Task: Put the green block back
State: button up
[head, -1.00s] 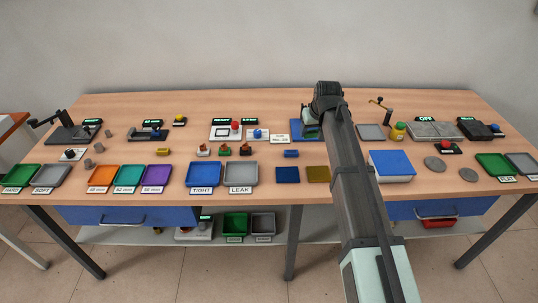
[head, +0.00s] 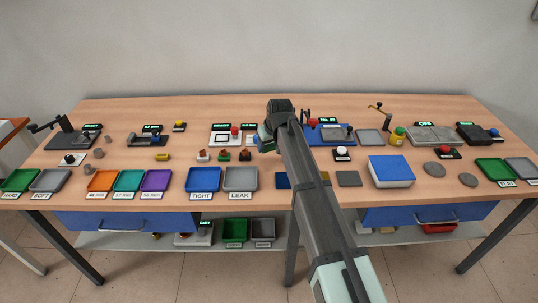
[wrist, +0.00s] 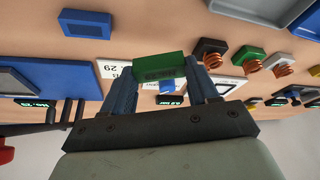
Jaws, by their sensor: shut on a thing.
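The block is above the table. In the head view my gripper (head: 266,140) hangs left of the blue fixture (head: 331,142), by the white plate with the red button. The block cannot be made out there. The blue fixture has a grey recess, a red knob and a lit display; part of it shows in the wrist view (wrist: 66,76).
A blue block (wrist: 86,22) lies on the table. Grey LEAK (head: 240,179) and blue TIGHT (head: 202,180) trays are at the front. A large blue-topped box (head: 391,171) stands right.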

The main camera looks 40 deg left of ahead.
aim_at(267, 158)
jog(key=shift+f, duration=2.35)
jog(key=shift+f, duration=0.1)
jog(key=o, duration=1.3)
jog(key=v, duration=1.2)
jog(key=shift+s+d, duration=0.1)
